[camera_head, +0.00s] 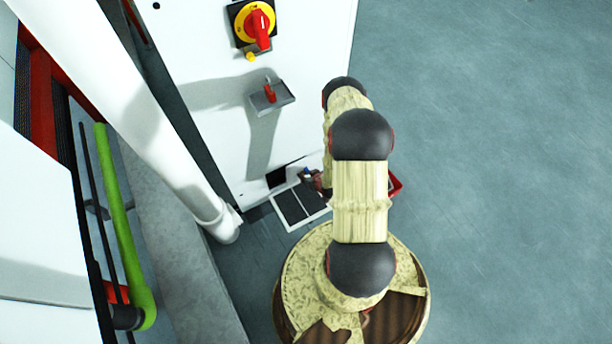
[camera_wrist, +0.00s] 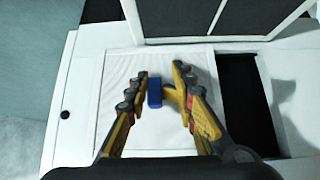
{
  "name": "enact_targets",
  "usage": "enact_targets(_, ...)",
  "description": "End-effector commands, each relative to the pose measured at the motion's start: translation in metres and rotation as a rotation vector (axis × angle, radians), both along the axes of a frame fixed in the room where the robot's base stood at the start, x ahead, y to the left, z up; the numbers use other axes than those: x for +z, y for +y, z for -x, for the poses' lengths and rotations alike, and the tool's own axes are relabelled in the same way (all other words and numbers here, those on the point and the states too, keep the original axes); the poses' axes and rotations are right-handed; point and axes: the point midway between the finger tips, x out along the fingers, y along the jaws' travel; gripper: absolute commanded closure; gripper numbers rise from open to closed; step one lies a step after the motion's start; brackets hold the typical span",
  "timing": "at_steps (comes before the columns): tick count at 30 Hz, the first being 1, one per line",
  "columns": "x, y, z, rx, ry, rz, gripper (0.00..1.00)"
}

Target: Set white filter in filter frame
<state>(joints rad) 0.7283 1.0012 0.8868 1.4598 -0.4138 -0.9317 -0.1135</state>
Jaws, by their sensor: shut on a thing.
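My gripper (camera_wrist: 164,82) is shut on a small blue tab (camera_wrist: 154,92) in the middle of the wrist view. The tab stands in front of the white filter (camera_wrist: 118,72), a pale, slightly wrinkled square panel, and seems to be its handle. The filter lies within the white surround (camera_wrist: 82,100), which looks like the filter frame, left of a dark opening (camera_wrist: 247,105). I cannot tell whether its edges are fully seated. In the head view the arm hides most of my gripper, and the dark opening (camera_head: 277,178) shows low on the white cabinet.
A white-rimmed cover with dark panels (camera_head: 299,205) lies open below the opening. A red container (camera_head: 395,185) is partly hidden behind my arm. A red-yellow rotary switch (camera_head: 257,25) and a grey box with a red handle (camera_head: 270,95) are above. A white pipe (camera_head: 150,120) runs left; the right floor is clear.

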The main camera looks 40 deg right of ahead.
Motion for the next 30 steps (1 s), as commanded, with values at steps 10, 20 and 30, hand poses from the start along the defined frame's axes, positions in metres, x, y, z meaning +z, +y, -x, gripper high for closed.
enact_targets(10,0.01,-0.01,-0.002,-0.002,-0.03,0.023,1.0)
enact_targets(20,0.006,-0.003,0.015,-0.004,-0.02,0.015,1.0)
enact_targets(30,0.004,0.002,0.03,-0.004,-0.014,0.011,1.0)
